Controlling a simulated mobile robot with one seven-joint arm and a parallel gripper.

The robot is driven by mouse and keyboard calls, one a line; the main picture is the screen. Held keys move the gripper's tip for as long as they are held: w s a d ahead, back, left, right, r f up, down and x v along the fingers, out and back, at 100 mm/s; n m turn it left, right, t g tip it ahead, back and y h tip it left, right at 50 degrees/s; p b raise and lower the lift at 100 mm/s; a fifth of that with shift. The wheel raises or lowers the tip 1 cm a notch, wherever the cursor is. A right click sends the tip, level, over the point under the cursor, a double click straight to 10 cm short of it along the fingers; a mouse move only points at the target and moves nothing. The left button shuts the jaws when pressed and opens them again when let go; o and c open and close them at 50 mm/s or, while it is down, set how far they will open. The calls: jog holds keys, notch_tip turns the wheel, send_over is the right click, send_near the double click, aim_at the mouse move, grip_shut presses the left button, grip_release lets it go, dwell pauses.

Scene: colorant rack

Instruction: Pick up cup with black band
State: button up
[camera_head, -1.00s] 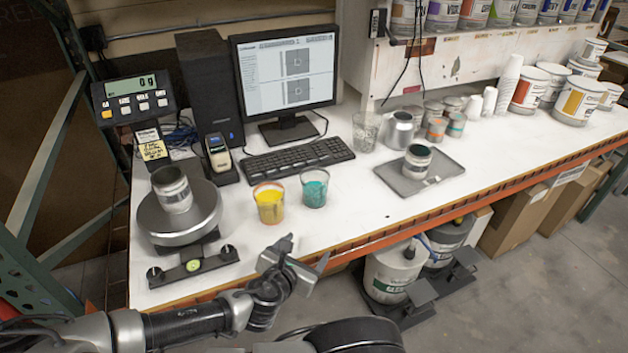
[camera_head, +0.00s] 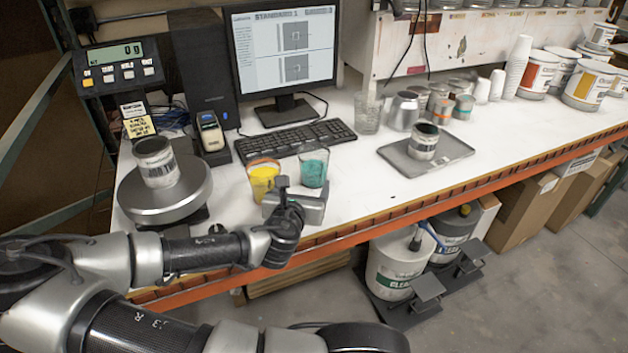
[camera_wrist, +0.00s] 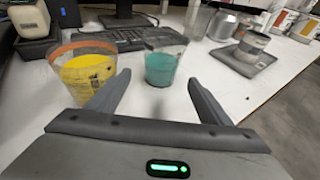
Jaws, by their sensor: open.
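My gripper (camera_wrist: 158,80) is open and empty at the table's front edge. In the wrist view a clear cup of teal liquid (camera_wrist: 163,66) stands upright ahead, between the spread fingers and apart from them. A clear cup of yellow liquid (camera_wrist: 88,80) with an orange band stands left of it. In the head view both the teal cup (camera_head: 314,167) and the yellow cup (camera_head: 263,177) stand just beyond my gripper (camera_head: 304,187), partly covered by it. I cannot clearly make out a black band on the teal cup. A can with dark markings (camera_head: 156,162) stands on the scale.
The round scale (camera_head: 165,205) is left of the cups. A keyboard (camera_head: 295,140) and monitor (camera_head: 283,55) stand behind them. A grey tray (camera_head: 452,150) at right bears a dark-rimmed can (camera_head: 423,143). White table between the cups and tray is free.

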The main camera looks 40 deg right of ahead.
aim_at(311, 174)
jog(key=x, duration=0.9)
jog(key=shift+s+d+r, duration=0.1)
jog(key=shift+s+d, duration=0.05)
jog(key=shift+c, duration=0.3)
jog(key=c, duration=0.9)
jog(key=shift+r, duration=0.2)
